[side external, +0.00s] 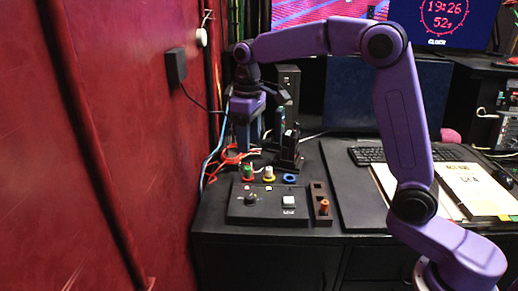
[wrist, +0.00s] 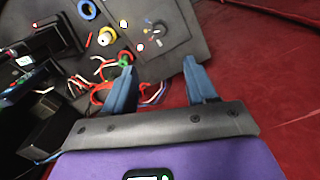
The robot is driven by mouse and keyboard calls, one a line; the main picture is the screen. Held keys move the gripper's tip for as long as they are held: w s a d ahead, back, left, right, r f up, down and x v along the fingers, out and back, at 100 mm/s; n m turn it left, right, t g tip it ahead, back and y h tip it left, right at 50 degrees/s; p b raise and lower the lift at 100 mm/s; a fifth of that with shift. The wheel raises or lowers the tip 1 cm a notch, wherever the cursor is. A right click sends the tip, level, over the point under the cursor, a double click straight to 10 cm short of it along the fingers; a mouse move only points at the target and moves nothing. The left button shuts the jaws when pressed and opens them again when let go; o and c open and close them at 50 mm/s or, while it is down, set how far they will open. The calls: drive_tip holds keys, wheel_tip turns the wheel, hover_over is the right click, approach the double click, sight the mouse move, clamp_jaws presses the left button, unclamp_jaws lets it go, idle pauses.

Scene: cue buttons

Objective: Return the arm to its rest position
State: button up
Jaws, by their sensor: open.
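My purple arm reaches across the table, and my gripper (side external: 250,128) points down near the red wall, above the back left of the table. In the wrist view my gripper (wrist: 157,80) shows two blue fingers set wide apart with nothing held between them. The black control panel (side external: 238,211) with a dark knob (side external: 251,198) and a white button (side external: 288,201) lies at the table's front left.
A dark block with an orange peg (side external: 324,207) stands right of the panel. Red and white cables (side external: 232,155) lie below my gripper. A black stand (side external: 290,150) is close to its right. The red wall (side external: 120,130) is near on the left. A keyboard (side external: 375,156) and papers (side external: 470,187) lie right.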

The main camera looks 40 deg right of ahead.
drive_tip(key=s+a+f+n, duration=0.2)
drive_tip(key=s+n, duration=0.2)
drive_tip(key=s, duration=1.1)
drive_tip(key=s+d+f+n, duration=0.1)
drive_tip(key=s+d+f, duration=0.1)
drive_tip(key=s, duration=0.7)
drive_tip(key=s+d+f+n, duration=0.2)
drive_tip(key=s+d+f, duration=0.1)
drive_tip(key=s, duration=0.7)
drive_tip(key=shift+d+f+n, duration=0.3)
drive_tip(key=shift+d, duration=0.4)
